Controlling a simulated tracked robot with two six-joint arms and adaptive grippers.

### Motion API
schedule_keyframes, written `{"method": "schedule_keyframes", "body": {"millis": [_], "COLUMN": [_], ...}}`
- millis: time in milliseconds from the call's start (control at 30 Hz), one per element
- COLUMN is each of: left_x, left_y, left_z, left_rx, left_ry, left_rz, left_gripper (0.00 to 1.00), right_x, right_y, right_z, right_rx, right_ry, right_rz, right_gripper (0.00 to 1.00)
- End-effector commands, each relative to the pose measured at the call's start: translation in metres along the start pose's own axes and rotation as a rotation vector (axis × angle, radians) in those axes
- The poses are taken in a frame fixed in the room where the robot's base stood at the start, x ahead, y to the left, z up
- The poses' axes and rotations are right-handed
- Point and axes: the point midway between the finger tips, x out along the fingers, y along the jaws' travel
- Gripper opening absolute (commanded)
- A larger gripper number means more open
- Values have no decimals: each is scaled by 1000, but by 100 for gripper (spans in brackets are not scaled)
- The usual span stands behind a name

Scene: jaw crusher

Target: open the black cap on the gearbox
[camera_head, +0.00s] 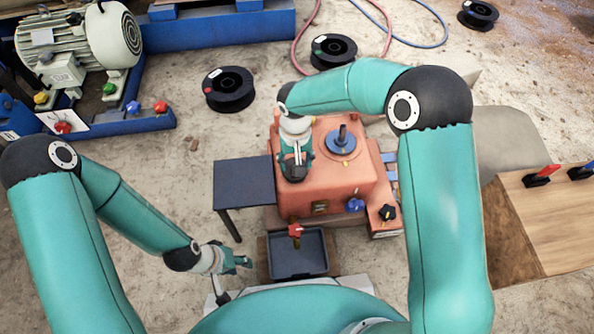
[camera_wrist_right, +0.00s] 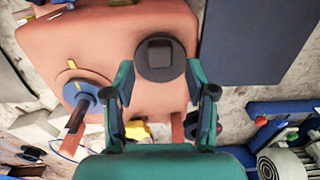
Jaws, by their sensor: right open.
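The gearbox (camera_head: 330,185) is an orange-red housing in the middle of the head view. In the right wrist view its top (camera_wrist_right: 110,40) fills the upper left. The black cap (camera_wrist_right: 160,57), round with a square boss, is in that view near the housing's edge. My right gripper (camera_wrist_right: 159,76) is open, with one finger on each side of the cap; I cannot tell whether they touch it. In the head view my right gripper (camera_head: 295,172) hides the cap. My left gripper (camera_head: 243,262) is low at the left of a dark tray; its jaw opening is unclear.
A blue disc with a lever (camera_head: 341,142) stands on the gearbox top. A red-handled tap (camera_head: 295,230) is on its front, above the dark tray (camera_head: 297,256). A dark side table (camera_head: 243,184) stands left, a wooden table (camera_head: 545,225) right. Black spools (camera_head: 229,89) lie behind.

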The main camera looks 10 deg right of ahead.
Motion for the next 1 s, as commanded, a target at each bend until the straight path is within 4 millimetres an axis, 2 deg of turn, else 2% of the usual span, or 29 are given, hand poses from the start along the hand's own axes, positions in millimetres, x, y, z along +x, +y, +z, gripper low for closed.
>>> {"method": "schedule_keyframes", "body": {"millis": [33, 200, 633, 933, 967, 1000], "left_x": [6, 11, 12, 12, 12, 12], "left_y": [-2, -4, -4, -4, -4, -4], "left_z": [0, 0, 0, 0, 0, 0], "left_rx": [0, 0, 0, 0, 0, 0], "left_ry": [0, 0, 0, 0, 0, 0], "left_rz": [0, 0, 0, 0, 0, 0], "left_gripper": [40, 40, 40, 40, 40, 40], "right_x": [12, 30, 36, 36, 36, 36], "right_y": [0, 0, 0, 0, 0, 0], "right_z": [0, 0, 0, 0, 0, 0], "right_rx": [-1, 1, 1, 1, 1, 1], "right_ry": [-1, -1, 0, 0, 0, 0], "right_rz": [0, 0, 0, 0, 0, 0], "right_gripper": [56, 56, 55, 5, 0, 0]}}
